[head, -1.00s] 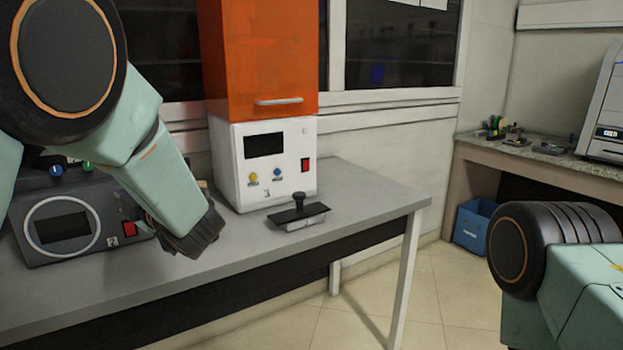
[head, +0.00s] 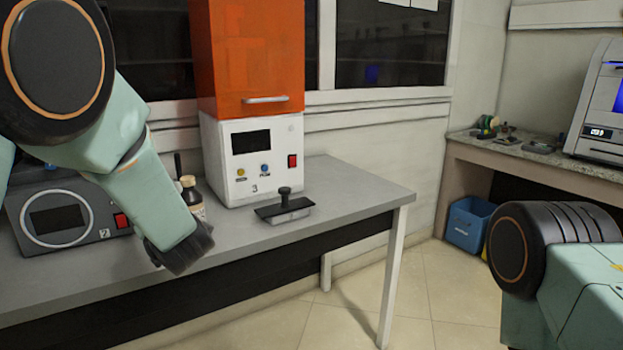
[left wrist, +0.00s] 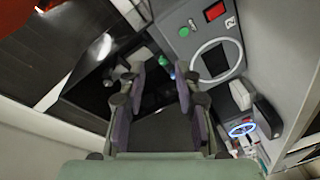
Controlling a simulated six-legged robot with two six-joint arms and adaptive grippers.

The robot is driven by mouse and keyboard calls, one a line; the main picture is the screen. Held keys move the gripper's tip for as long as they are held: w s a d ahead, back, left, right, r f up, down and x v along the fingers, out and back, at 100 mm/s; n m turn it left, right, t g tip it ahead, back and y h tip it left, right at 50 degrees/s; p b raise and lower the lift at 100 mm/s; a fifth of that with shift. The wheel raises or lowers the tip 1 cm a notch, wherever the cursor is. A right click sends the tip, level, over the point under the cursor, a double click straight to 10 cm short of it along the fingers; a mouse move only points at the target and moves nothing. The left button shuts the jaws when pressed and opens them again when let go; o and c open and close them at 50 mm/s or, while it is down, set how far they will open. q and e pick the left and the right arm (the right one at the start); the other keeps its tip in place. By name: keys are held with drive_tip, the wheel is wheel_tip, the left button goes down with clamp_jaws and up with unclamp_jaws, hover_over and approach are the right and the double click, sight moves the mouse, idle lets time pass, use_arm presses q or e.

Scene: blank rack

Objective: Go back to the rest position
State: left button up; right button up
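My left gripper (head: 180,252) hangs from the left arm over the front edge of the grey table (head: 345,185), pointing down and to the right. In the left wrist view my left gripper (left wrist: 165,88) has its two dark fingers apart, with nothing seen between them. My right gripper is out of view; only a green and black part of my right arm shows at the lower right of the head view.
On the table stand a grey device marked 2 (head: 98,232), an orange-and-white machine marked 3 (head: 225,183), a brown bottle (head: 192,196) and a black-handled tray (head: 284,206). A blue bin (head: 468,225) stands under the far counter (head: 530,157). Floor right of the table is clear.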

use_arm(q)
drive_tip(key=s+d+f+m+g+h, duration=0.3)
drive_tip(key=s+f+m, duration=0.35)
drive_tip(key=f, duration=0.55)
drive_tip(key=s+d+f+m+g+h, duration=0.1)
drive_tip(key=s+d+f+m+h, duration=0.1)
drive_tip(key=s+f+m+h, duration=0.75)
drive_tip(key=s+d+f+m+g, duration=0.1)
drive_tip(key=s+f+g, duration=0.2)
drive_tip(key=s, duration=0.7)
drive_tip(key=s+d+f+m+g+p, duration=0.1)
drive_tip(key=s+d+f+g, duration=0.1)
drive_tip(key=s+f, duration=0.6)
drive_tip(key=s+d+f+m+g+p, duration=0.1)
drive_tip(key=s+f+g, duration=0.3)
drive_tip(key=s, duration=0.8)
drive_tip(key=shift+s+d+f+y, duration=0.2)
drive_tip(key=shift+f+y, duration=0.25)
drive_tip(key=shift+f, duration=0.45)
